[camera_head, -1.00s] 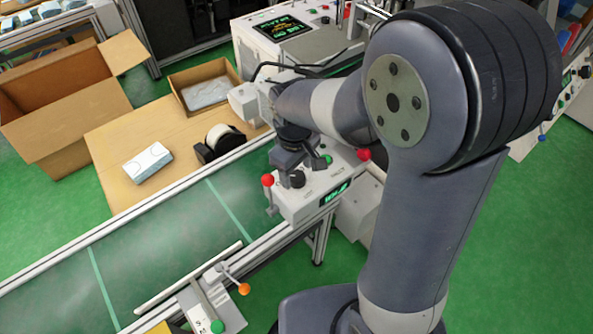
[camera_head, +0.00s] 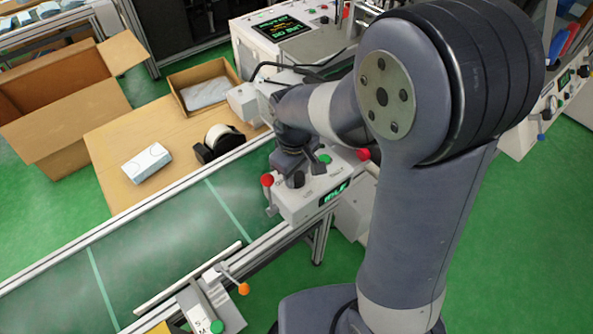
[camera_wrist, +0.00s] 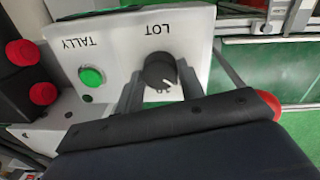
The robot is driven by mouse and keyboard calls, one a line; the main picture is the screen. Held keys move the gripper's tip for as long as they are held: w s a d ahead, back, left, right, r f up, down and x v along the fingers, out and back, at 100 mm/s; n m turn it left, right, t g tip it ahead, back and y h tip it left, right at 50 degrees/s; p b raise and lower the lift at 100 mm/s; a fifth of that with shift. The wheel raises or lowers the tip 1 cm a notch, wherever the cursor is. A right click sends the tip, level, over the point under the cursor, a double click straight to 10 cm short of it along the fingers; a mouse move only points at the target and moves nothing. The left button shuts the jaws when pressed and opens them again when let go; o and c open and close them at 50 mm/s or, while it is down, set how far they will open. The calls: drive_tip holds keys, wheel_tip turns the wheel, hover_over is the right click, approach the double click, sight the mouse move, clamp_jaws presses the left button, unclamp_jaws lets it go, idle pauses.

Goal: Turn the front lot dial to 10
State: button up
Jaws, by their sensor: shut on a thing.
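The front lot dial is a black round knob (camera_wrist: 160,71) under the upside-down word LOT in the wrist view, on a light control box (camera_wrist: 125,35). A white pointer mark on the dial points down and slightly right in the picture. Number marks below it are partly hidden and I cannot read them surely. My gripper (camera_wrist: 160,88) is shut on the dial, a finger on either side. In the head view the dial (camera_head: 297,180) shows at the lower end of my gripper (camera_head: 290,174), on the box beside the conveyor.
A green TALLY button (camera_wrist: 91,76) sits beside the dial. A red-knobbed lever (camera_head: 267,181) stands close left of my gripper, and another red knob (camera_head: 363,154) to its right. The box's green display (camera_head: 334,193) is too small to read. The conveyor (camera_head: 160,245) looks empty.

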drive_tip(key=shift+m, duration=0.3)
drive_tip(key=m, duration=0.4)
drive_tip(key=shift+m, duration=2.5)
drive_tip(key=o, duration=1)
drive_tip(key=shift+r, duration=0.1)
